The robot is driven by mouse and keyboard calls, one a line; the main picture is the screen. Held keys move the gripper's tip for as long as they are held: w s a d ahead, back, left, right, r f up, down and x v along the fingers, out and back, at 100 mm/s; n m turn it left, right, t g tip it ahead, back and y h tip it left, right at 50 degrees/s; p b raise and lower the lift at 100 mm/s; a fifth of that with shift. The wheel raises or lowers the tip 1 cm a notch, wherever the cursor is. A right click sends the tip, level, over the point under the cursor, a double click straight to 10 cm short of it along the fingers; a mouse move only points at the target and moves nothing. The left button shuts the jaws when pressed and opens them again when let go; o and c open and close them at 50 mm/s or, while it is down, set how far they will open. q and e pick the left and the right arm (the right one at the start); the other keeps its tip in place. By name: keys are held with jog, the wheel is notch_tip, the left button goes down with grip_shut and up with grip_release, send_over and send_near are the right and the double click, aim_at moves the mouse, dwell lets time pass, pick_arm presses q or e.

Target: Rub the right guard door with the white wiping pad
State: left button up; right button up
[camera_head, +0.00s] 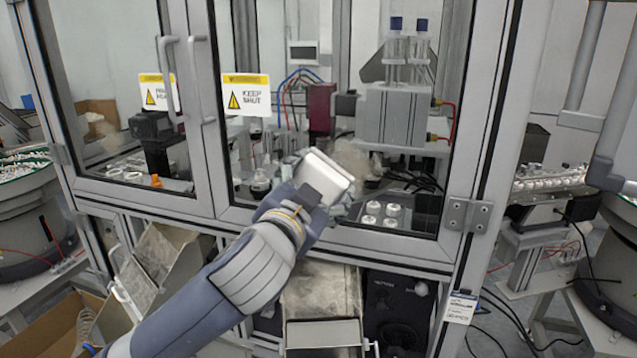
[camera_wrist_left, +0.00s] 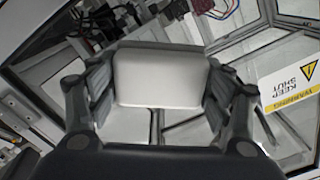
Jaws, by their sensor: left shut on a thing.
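The white wiping pad (camera_head: 324,172) is in my left gripper (camera_head: 318,192), in front of the lower middle of the right guard door (camera_head: 300,215). In the left wrist view the pad (camera_wrist_left: 160,78) sits between the two fingers of the left gripper (camera_wrist_left: 158,95), which are shut on its sides. The right guard door is a framed clear panel with a "KEEP SHUT" warning label (camera_head: 246,95) at its upper left. A brownish smudge (camera_head: 350,160) shows behind and right of the pad. I cannot tell whether the pad touches the panel. My right gripper is not in view.
The left guard door (camera_head: 130,195) and the vertical door handles (camera_head: 196,80) stand left of the pad. A hinge (camera_head: 468,214) is at the right door's right edge. Chutes (camera_head: 320,290) lie below. Bowl feeders (camera_head: 30,215) stand at the sides.

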pick_arm(q)
jog(key=shift+x, duration=0.95)
